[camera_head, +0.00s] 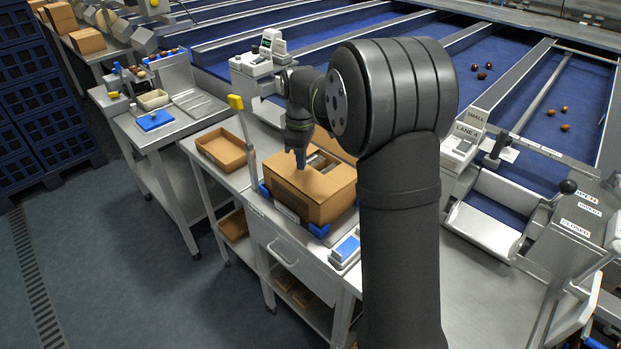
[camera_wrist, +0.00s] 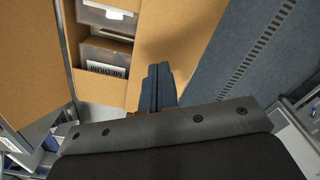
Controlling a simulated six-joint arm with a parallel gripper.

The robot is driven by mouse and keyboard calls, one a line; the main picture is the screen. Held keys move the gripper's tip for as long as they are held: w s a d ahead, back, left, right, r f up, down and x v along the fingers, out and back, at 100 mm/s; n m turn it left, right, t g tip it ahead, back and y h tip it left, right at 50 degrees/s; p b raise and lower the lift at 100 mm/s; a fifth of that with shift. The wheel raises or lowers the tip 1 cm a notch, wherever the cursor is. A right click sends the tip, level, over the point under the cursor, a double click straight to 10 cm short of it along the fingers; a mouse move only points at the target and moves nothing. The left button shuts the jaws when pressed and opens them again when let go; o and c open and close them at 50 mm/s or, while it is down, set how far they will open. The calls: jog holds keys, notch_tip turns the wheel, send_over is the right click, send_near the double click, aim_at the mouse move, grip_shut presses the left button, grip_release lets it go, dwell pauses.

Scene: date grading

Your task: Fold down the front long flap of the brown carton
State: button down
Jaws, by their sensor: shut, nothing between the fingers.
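The brown carton (camera_head: 325,208) stands on the steel bench in the middle of the head view. Its front long flap (camera_head: 290,180) lies inward, roughly level, over the front part of the opening. The same flap (camera_wrist: 190,32) shows in the wrist view. The back long flap (camera_head: 338,147) stands raised behind the opening, and a large flap (camera_wrist: 28,60) fills the left of the wrist view. Clear packs (camera_wrist: 104,55), one marked MEDIUM, show in the uncovered strip. My gripper (camera_head: 300,164) is shut and empty, fingertips (camera_wrist: 158,70) at the front flap; contact is unclear.
An open brown tray (camera_head: 222,150) and a yellow-topped post (camera_head: 237,103) stand left of the carton. Blue blocks (camera_head: 319,230) edge its base. A blue-and-white box (camera_head: 346,248) lies at front right. A weighing unit (camera_head: 268,55) stands behind.

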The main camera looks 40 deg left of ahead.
notch_tip(320, 180, up, 10)
jog(key=shift+f, duration=0.2)
dwell(0.3)
